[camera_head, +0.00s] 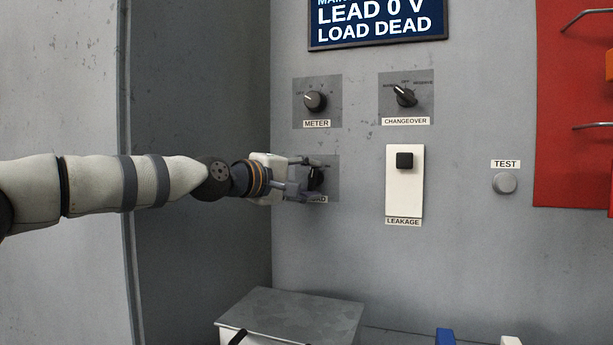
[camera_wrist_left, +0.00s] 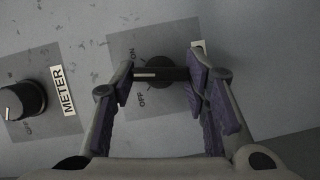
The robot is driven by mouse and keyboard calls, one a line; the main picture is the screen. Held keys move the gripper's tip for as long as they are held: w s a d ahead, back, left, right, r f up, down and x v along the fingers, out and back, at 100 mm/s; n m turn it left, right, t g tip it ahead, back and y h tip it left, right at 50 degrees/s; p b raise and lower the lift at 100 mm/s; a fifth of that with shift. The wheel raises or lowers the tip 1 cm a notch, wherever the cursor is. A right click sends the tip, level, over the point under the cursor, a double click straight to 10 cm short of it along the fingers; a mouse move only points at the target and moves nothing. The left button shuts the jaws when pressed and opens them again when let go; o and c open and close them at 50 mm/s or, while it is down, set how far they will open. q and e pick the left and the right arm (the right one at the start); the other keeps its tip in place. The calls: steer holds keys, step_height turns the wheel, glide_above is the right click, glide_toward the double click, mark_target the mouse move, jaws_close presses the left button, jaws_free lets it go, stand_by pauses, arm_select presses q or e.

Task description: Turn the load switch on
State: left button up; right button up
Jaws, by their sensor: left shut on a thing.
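The load switch is a black knob (camera_head: 316,178) on a grey plate low on the left of the panel. Its LOAD label is partly hidden by my left gripper (camera_head: 312,181). In the left wrist view the knob (camera_wrist_left: 160,74) is between the two finger pads of the left gripper (camera_wrist_left: 160,80), which is shut on it. The knob's white line points left in that view, between the ON and OFF marks. The display (camera_head: 377,22) reads "LEAD 0 V" and "LOAD DEAD". My right gripper is not in view.
The meter knob (camera_head: 315,101) is just above, with the changeover knob (camera_head: 405,97) to its right. The white leakage switch (camera_head: 404,195) and round test button (camera_head: 505,183) are farther right. A grey box (camera_head: 295,315) stands below the arm.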

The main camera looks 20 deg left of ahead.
arm_select(q)
steer(key=m, duration=0.1)
steer(key=r+m+g+y+p, duration=0.1)
steer(key=shift+s+m, duration=0.15)
steer(key=shift+m, duration=0.25)
steer(key=shift+f+m+g+y+p, duration=0.1)
steer(key=shift+m+g+y+p, duration=0.45)
steer(key=shift+m, duration=0.75)
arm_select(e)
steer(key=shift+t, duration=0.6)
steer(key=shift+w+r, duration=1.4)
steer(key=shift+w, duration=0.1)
arm_select(q)
steer(key=o, duration=1.1)
steer(key=shift+f, duration=0.15)
steer(key=shift+o, duration=0.2)
steer(key=v, duration=1.1)
steer(key=shift+s, duration=0.4)
